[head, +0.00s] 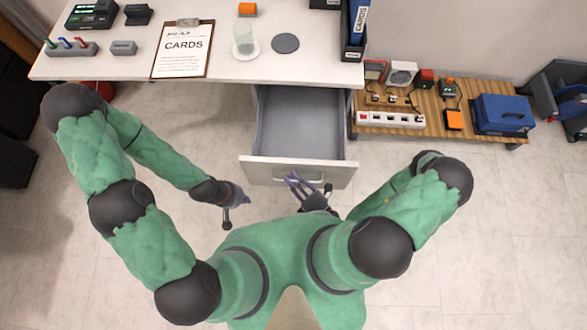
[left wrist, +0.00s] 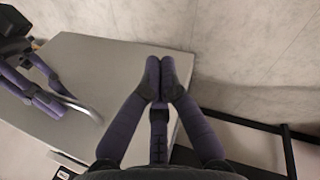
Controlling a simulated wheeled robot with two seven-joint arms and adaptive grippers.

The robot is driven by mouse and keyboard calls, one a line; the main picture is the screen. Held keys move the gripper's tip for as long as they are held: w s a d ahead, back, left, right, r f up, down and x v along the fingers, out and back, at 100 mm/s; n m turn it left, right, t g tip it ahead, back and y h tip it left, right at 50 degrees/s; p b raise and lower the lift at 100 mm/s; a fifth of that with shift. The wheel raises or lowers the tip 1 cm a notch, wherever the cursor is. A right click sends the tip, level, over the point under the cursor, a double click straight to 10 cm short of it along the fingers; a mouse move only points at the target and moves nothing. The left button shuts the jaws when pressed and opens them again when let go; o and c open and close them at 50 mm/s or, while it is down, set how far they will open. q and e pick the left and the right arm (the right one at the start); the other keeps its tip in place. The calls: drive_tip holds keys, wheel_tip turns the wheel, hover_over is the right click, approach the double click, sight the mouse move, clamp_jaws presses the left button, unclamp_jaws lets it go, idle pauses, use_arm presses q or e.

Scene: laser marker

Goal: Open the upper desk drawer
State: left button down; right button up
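The upper desk drawer (head: 297,171) is pulled well out from under the white desk, and its empty grey inside shows in the head view. Its front (left wrist: 120,75) also shows in the left wrist view, with a pale bar handle (left wrist: 86,110). My right gripper (head: 290,176) is at the handle, its purple fingers parted around or beside the bar; I cannot tell which. It also shows in the left wrist view (left wrist: 66,106). My left gripper (head: 246,200) is left of the drawer front, apart from it; its fingertips (left wrist: 160,77) are together, with nothing between them.
The white desk (head: 215,68) carries a clipboard (head: 183,48), a glass on a saucer, a dark round coaster (head: 285,43) and small devices. A low wooden shelf (head: 400,128) with a power strip and a blue toolbox (head: 503,114) stands right of the drawer.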

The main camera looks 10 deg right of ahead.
drive_tip(key=shift+s, duration=0.1)
idle(0.3)
drive_tip(key=v, duration=1.2)
idle(0.3)
drive_tip(key=shift+d, duration=0.1)
idle(0.5)
